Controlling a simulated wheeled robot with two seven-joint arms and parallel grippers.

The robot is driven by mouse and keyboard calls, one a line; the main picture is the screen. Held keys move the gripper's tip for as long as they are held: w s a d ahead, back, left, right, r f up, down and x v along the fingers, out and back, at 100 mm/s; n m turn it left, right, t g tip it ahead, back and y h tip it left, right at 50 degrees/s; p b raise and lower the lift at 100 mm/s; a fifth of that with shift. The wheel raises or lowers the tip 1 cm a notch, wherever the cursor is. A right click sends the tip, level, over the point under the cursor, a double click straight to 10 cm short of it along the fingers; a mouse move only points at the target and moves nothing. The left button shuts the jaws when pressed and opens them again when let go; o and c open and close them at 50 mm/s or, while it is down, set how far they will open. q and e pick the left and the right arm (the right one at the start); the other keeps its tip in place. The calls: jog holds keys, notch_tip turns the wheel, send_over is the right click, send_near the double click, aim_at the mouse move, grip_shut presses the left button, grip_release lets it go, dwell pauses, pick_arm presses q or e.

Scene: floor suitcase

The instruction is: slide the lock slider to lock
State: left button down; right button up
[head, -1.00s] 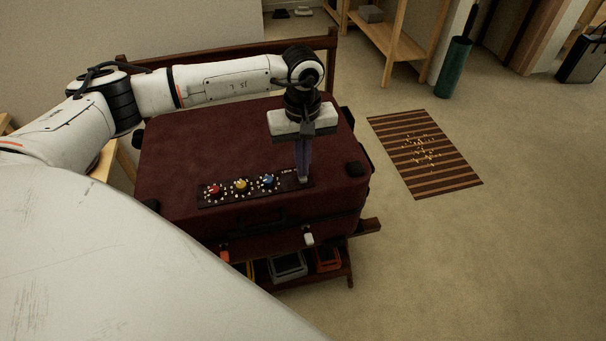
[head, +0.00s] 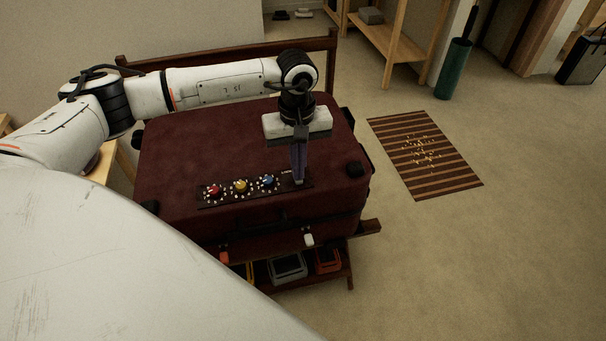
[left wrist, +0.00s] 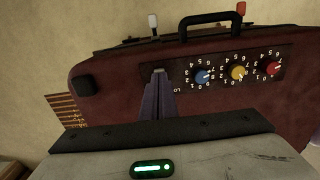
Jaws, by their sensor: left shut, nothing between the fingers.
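A dark red suitcase (head: 200,140) lies flat on a wooden rack. Its lock panel (head: 208,203) has a red dial (head: 215,190), a yellow dial (head: 240,186) and a blue dial (head: 268,181). My left gripper (head: 299,182) is shut and empty, pointing down at the right end of the panel, just right of the blue dial. In the left wrist view its fingertips (left wrist: 159,72) are at the panel beside the blue dial (left wrist: 203,76). The fingers hide the lock slider, so I cannot tell its position or whether they touch it. My right gripper is not in view.
The suitcase handle (left wrist: 212,18) and an orange latch (head: 224,257) and white latch (head: 309,239) are at the front side. Trays (head: 288,268) stand on the rack's lower shelf. A striped mat (head: 424,154) lies on open floor to the right.

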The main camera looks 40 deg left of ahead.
aim_at(286, 184)
pick_arm(q)
jog(key=shift+s+a+f, duration=0.15)
jog(key=shift+s+a, duration=0.55)
jog(key=shift+s, duration=0.25)
jog(key=shift+s+a+f, duration=0.1)
jog(key=shift+s+a, duration=0.1)
jog(key=shift+s, duration=0.05)
notch_tip(286, 184, up, 2)
jog(key=shift+w+p, duration=0.1)
jog(key=shift+p, duration=0.6)
jog(key=shift+w+r+p, duration=0.15)
jog(key=shift+r+p, duration=1)
jog(key=shift+r, duration=1.05)
jog(key=shift+d, duration=0.1)
